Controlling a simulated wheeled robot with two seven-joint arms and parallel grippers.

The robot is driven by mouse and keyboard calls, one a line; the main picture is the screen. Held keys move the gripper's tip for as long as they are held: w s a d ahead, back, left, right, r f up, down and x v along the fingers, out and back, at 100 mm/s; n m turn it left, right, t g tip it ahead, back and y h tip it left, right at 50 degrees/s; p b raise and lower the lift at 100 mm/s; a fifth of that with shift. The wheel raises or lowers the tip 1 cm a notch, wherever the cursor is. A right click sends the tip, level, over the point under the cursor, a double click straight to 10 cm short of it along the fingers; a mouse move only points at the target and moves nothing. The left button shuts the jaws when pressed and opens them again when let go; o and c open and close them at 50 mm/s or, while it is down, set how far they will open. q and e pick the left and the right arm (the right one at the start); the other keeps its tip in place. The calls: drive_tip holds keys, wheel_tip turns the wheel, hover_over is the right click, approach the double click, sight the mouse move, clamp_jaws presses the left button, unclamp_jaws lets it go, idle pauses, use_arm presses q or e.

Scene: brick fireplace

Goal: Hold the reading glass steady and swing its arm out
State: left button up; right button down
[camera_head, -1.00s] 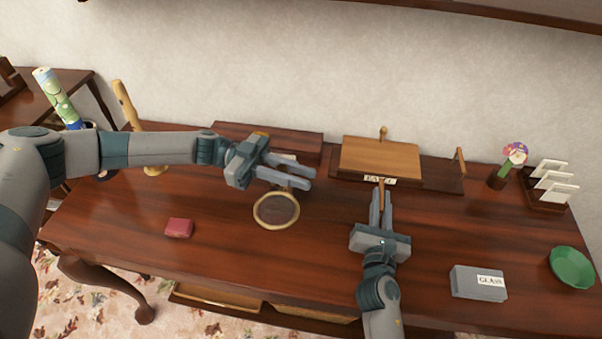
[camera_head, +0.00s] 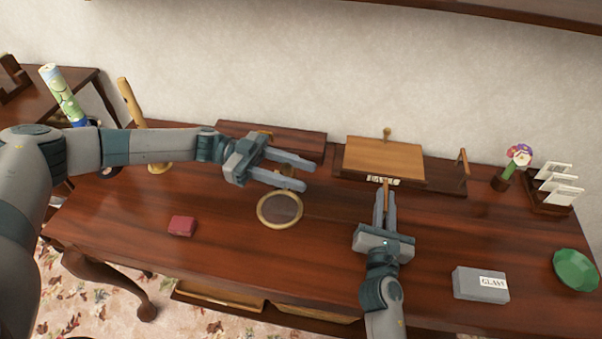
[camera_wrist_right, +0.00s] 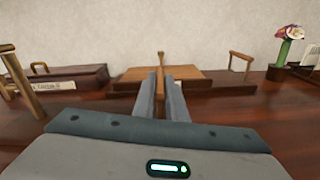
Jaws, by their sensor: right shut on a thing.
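The reading glass (camera_head: 280,209) has a round dark lens in a pale gold rim, in the middle of the desk in the head view. Part of its upper mount is hidden by my left gripper (camera_head: 309,174). That gripper's fingers are apart, above and behind the rim, with a bit of the mount showing between them. I cannot tell whether they touch it. My right gripper (camera_head: 386,190) is shut on a thin wooden stick (camera_wrist_right: 161,62), which sticks out past the fingertips in the right wrist view. It is right of the glass, before the labelled wooden box (camera_head: 385,160).
A dark box (camera_head: 270,139) stands behind the glass. A red block (camera_head: 182,226) lies front left. A grey GLASS box (camera_head: 480,285), green dish (camera_head: 575,269), flower pot (camera_head: 503,180) and card rack (camera_head: 550,200) are on the right. The desk front between the red block and right arm is clear.

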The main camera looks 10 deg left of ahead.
use_arm(q)
drive_tip(key=w+a, duration=0.2)
drive_tip(key=a, duration=0.8)
drive_tip(key=shift+a, duration=0.3)
use_arm(e)
drive_tip(key=shift+a, duration=0.15)
drive_tip(key=c, duration=1.7)
unclamp_jaws()
drive_tip(key=shift+s, duration=0.1)
drive_tip(key=shift+s, duration=3.65)
use_arm(q)
drive_tip(key=shift+r, duration=0.1)
use_arm(e)
drive_tip(key=shift+r, duration=0.1)
